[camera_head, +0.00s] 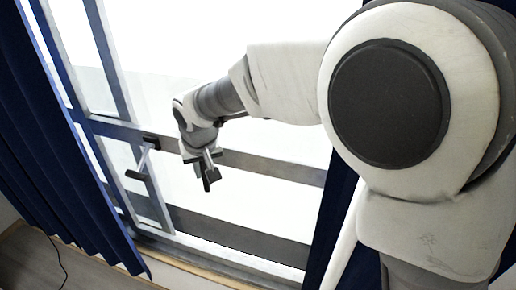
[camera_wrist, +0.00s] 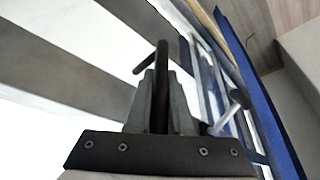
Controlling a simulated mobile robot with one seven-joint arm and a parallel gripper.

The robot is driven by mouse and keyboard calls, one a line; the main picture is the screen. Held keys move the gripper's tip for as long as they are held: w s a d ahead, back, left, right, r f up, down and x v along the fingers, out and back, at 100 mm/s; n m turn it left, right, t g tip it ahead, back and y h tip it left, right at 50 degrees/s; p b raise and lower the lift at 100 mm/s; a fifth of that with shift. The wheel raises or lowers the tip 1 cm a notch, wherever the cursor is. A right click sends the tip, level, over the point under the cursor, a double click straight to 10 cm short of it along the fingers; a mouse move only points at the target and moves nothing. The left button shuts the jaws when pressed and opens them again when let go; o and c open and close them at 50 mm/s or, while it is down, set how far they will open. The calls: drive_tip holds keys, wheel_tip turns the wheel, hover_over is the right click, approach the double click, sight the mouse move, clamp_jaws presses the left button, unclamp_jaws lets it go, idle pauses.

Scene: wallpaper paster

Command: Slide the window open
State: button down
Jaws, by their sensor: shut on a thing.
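The window (camera_head: 255,165) has grey-blue frame bars and bright panes, and fills the middle of the head view. My gripper (camera_head: 209,168) is in front of its horizontal bar. In the wrist view my gripper (camera_wrist: 162,100) is shut on a dark L-shaped handle (camera_wrist: 161,52), whose end sticks out past the fingers. The handle's base is hidden by the fingers. A second handle (camera_head: 144,158), light with black ends, sits on the frame left of my gripper; it also shows at the right in the wrist view (camera_wrist: 226,113).
A dark blue curtain (camera_head: 45,140) hangs left of the window, and another (camera_head: 333,215) shows at the right behind my arm. A wooden floor (camera_head: 55,262) with a thin black cable lies at the lower left. A sill (camera_head: 190,268) runs below the window.

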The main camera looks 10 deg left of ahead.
drive_tip(key=a, duration=0.8)
drive_tip(key=shift+w+a+p, duration=0.3)
drive_tip(key=shift+a+p, duration=0.05)
drive_tip(key=shift+p, duration=0.1)
drive_tip(key=c, duration=0.8)
unclamp_jaws()
drive_tip(key=shift+d, duration=0.1)
drive_tip(key=v, duration=1.7)
drive_tip(key=shift+r, duration=0.3)
